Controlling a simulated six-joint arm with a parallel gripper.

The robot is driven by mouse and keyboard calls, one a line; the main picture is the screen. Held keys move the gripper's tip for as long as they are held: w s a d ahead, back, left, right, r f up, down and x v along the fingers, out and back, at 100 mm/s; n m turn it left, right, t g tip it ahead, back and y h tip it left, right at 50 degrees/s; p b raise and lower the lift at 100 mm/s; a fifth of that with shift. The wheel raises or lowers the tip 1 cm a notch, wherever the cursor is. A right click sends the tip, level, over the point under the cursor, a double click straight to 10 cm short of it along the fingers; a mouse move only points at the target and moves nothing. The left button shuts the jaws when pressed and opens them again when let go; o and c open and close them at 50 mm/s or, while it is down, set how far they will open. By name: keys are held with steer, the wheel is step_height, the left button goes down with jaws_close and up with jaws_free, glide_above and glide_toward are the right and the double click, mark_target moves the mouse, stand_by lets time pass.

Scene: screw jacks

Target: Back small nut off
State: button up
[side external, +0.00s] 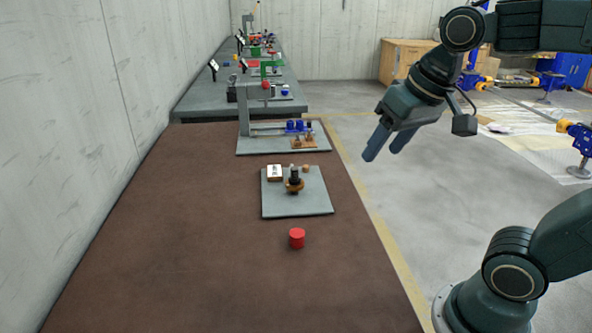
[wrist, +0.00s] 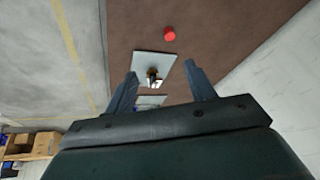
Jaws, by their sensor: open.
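A small screw jack (side external: 294,184) stands upright on a grey plate (side external: 310,205) on the brown bench. It has a brass-coloured round part low down and a dark post above. I cannot tell which part is the small nut. The jack also shows small in the wrist view (wrist: 153,77), between and beyond my fingers. My gripper (side external: 376,148) is open and empty, high up to the right of the bench and well apart from the jack. In the wrist view my gripper (wrist: 165,84) shows its two fingers spread wide.
A red cylinder (side external: 297,238) stands on the bench in front of the plate. A white block (side external: 274,172) and a small tan piece (side external: 306,168) lie on the plate. Behind is another plate (side external: 245,150) with a grey frame and blue parts. The bench's left side is clear.

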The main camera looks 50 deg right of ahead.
steer(key=w+d+r+m+g, duration=0.1)
steer(key=w+m, duration=0.1)
steer(key=w, duration=0.3)
steer(key=w+d+r+m, duration=0.1)
steer(key=w+d+m, duration=0.15)
steer(key=w, duration=0.25)
steer(key=m+g, duration=0.4)
steer(key=m, duration=0.9)
glide_above(295, 168)
step_height(295, 168, down, 13)
steer(key=shift+r, duration=0.15)
step_height(295, 168, down, 14)
steer(key=shift+r, duration=0.15)
steer(key=c, duration=1)
